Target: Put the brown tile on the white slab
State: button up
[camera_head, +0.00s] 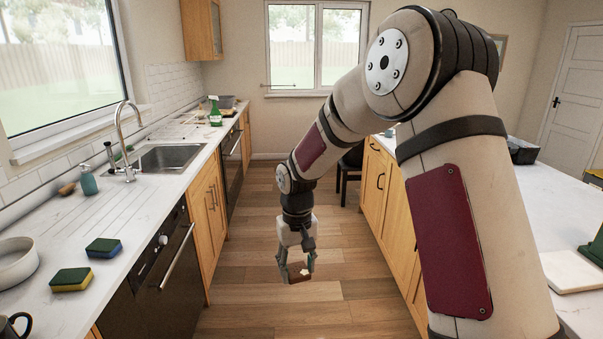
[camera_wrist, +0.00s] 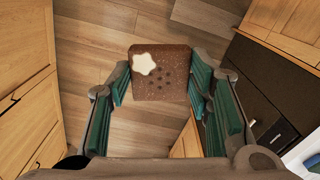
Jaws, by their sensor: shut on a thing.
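The brown tile (camera_wrist: 172,90) is a square, speckled piece with a white flower-like patch and several small dark holes. My gripper (camera_wrist: 160,88) is shut on it, with green-padded fingers at its left and right sides in the wrist view. In the head view my gripper (camera_head: 298,270) hangs over the wooden floor between the two counters, and the tile (camera_head: 299,272) shows small between its fingers. A white slab (camera_head: 572,271) lies on the right counter at the picture's right edge, well apart from the tile. A dark green thing partly covers its right side.
The right counter (camera_head: 535,200) is largely bare near the slab; a dark tray (camera_head: 522,152) stands farther back. The left counter holds two sponges (camera_head: 103,247), a white bowl (camera_head: 15,262), a soap bottle (camera_head: 88,180) and a sink (camera_head: 175,158). The floor aisle (camera_head: 300,315) is clear.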

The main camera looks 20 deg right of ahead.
aim_at(564, 266)
jog(key=i+l+z, duration=0.1)
jog(key=i+z, duration=0.2)
jog(key=i, duration=0.4)
jog(key=i+z, duration=0.3)
jog(key=i, duration=0.4)
jog(key=i+z, duration=0.1)
jog(key=z, duration=0.4)
jog(key=i+j+z, duration=0.1)
jog(key=z, duration=0.85)
jog(key=j+z, duration=0.1)
jog(key=z, duration=0.8)
jog(key=i, duration=0.05)
